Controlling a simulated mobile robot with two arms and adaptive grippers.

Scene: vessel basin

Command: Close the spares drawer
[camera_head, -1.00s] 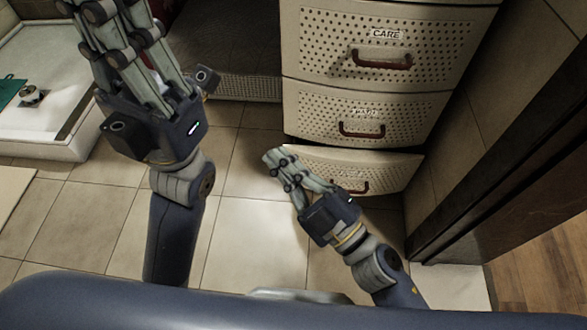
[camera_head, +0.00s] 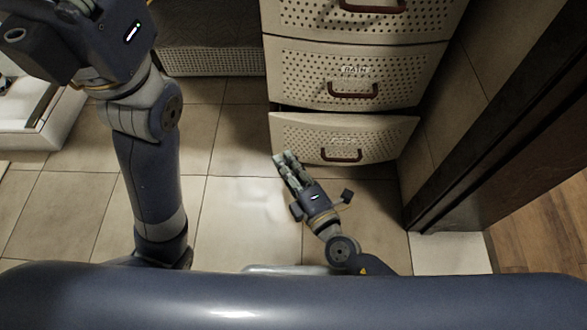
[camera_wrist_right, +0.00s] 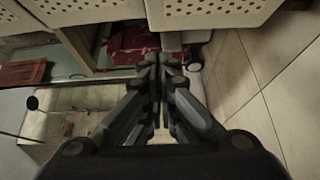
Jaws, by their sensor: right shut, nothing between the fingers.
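The white perforated cabinet has a bottom drawer (camera_head: 345,138) that stands partly out, with a dark gap above its front. I cannot read a label on it, so I cannot confirm it is the spares drawer. Its red-brown handle (camera_head: 342,155) faces me. My right gripper (camera_head: 286,158) is shut and empty, its fingertips close to the left part of the drawer front; I cannot tell whether they touch. Its closed fingers (camera_wrist_right: 158,62) show in the right wrist view, below white perforated panels (camera_wrist_right: 215,10). My left gripper's body (camera_head: 90,40) is at the upper left; its fingers are out of frame.
The middle drawer (camera_head: 400,88) and the upper drawer (camera_head: 300,15) look shut. A dark wooden frame (camera_head: 480,140) stands right of the cabinet. A white tray-like base (camera_head: 40,130) is at the far left. Tiled floor (camera_head: 235,205) is clear in front.

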